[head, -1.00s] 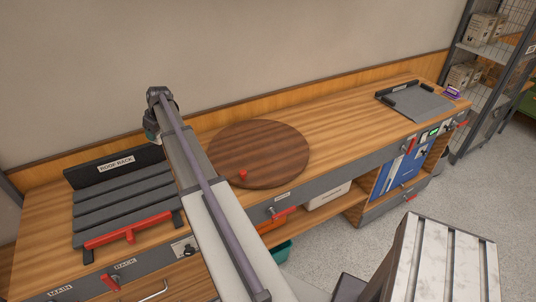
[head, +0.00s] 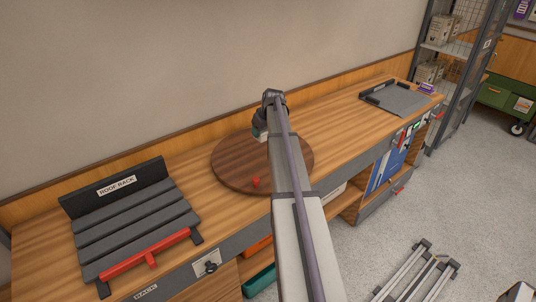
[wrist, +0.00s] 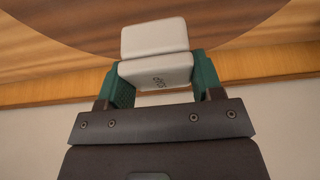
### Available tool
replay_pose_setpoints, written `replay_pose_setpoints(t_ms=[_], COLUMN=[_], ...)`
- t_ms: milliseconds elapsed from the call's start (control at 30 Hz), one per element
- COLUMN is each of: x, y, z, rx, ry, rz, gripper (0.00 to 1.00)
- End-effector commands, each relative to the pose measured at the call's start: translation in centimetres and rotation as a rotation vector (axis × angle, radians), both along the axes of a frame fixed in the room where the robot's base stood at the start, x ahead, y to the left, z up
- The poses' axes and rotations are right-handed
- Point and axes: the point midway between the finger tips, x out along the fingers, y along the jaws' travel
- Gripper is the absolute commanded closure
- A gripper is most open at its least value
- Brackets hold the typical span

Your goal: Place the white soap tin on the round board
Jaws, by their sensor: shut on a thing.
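The round board (head: 230,165) is a dark brown wooden disc on the bench, with a small red knob (head: 256,182) at its front edge. In the head view my gripper (head: 260,133) is over the board's back part, largely hidden by my arm. In the wrist view my gripper (wrist: 160,76) has its green jaws on both sides of the white soap tin (wrist: 156,72), a pale rounded block with a small dark mark. The board (wrist: 70,22) shows behind the tin there. I cannot tell whether the tin touches the board.
A dark slatted roof rack (head: 135,225) with a red bar lies on the bench to the left. A grey tray (head: 402,99) with black edges sits at the right end, with bare bench top (head: 335,122) between it and the board. A wall runs behind.

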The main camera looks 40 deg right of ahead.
Motion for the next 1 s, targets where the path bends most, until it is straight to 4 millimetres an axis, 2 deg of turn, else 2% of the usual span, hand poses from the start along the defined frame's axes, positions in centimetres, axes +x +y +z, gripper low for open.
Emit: replay_pose_setpoints(t_ms=[33,100,167,300,500,733,867,900,1000], x=[0.0,0.0,0.0,0.0,0.0,0.0,0.0,0.0,0.0], y=[0.0,0.0,0.0,0.0,0.0,0.0,0.0,0.0,0.0], z=[-2.7,-4.3,-4.9,-4.7,-8.5,-8.0,-8.5,-8.5,-8.3], rx=[0.0,0.0,0.0,0.0,0.0,0.0,0.0,0.0,0.0], ry=[0.0,0.0,0.0,0.0,0.0,0.0,0.0,0.0,0.0], rz=[0.0,0.0,0.0,0.0,0.0,0.0,0.0,0.0,0.0], gripper=[0.65,0.65,0.65,0.65,0.65,0.65,0.65,0.39,0.29])
